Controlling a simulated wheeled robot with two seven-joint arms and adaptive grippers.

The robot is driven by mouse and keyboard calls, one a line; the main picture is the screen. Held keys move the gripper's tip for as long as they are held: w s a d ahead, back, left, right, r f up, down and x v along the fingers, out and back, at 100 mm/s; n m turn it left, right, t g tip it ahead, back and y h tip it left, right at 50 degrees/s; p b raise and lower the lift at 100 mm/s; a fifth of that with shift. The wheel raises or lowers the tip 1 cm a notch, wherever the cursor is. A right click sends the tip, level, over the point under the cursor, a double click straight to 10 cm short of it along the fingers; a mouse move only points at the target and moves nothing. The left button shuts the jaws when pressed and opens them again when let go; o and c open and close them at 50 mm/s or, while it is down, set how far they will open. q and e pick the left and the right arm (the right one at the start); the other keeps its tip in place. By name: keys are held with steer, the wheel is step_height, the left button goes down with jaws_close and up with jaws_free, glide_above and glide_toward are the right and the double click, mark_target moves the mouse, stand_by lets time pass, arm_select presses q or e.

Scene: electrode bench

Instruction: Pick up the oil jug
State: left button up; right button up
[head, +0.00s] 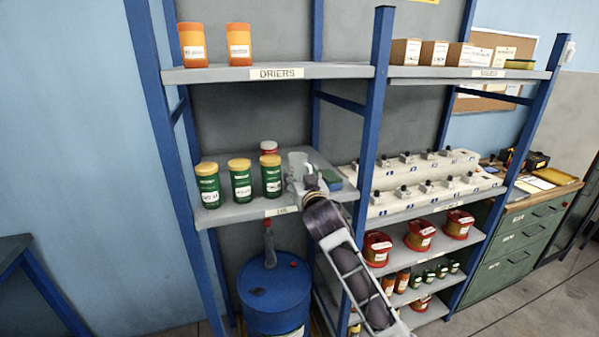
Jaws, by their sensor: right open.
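A pale grey jug (297,160), which looks like the oil jug, stands on the middle shelf (232,212) of the left bay, behind a label that seems to read "OIL". My right arm reaches up from the bottom of the head view. Its gripper (302,183) is open at the front of the jug and hides the jug's lower part. I cannot tell whether the fingers touch it or are around it. My left gripper is not in view.
Several green cans with yellow lids (241,180) and a red-lidded can (269,148) stand left of the jug. A blue-green box (331,180) lies to its right. A blue drum (274,297) stands below.

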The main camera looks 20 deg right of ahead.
steer(key=shift+w, duration=1.05)
steer(key=shift+c, duration=0.4)
steer(key=c, duration=0.7)
